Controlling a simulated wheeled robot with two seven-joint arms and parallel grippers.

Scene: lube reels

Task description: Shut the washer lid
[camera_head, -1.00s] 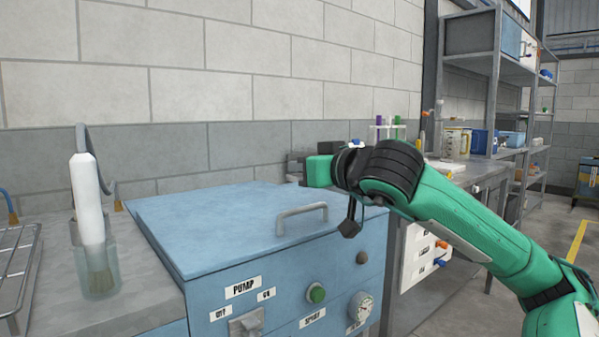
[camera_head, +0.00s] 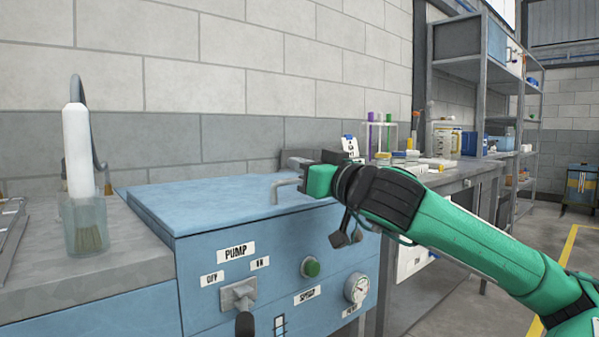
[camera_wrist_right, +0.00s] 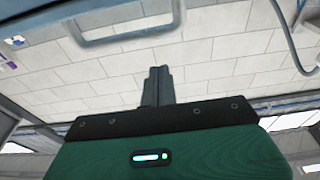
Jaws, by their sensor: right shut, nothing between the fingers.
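The washer is a blue cabinet (camera_head: 205,265) with a broad blue lid (camera_head: 200,205) on top. The lid lies about level on the body, and I see no clear gap under its front edge. A grey bar handle (camera_head: 287,183) is on the lid near the front; its right end is hidden behind my right gripper (camera_head: 307,178). The gripper is shut and empty, beside the handle; I cannot tell whether they touch. In the right wrist view the shut fingers (camera_wrist_right: 160,84) point at the wall, with the handle (camera_wrist_right: 125,38) above them in the picture. My left gripper is out of view.
A clear beaker with a white bottle-like tool (camera_head: 78,150) stands on the counter at left. A crowded bench (camera_head: 455,175) and grey shelving (camera_head: 490,90) stand at right.

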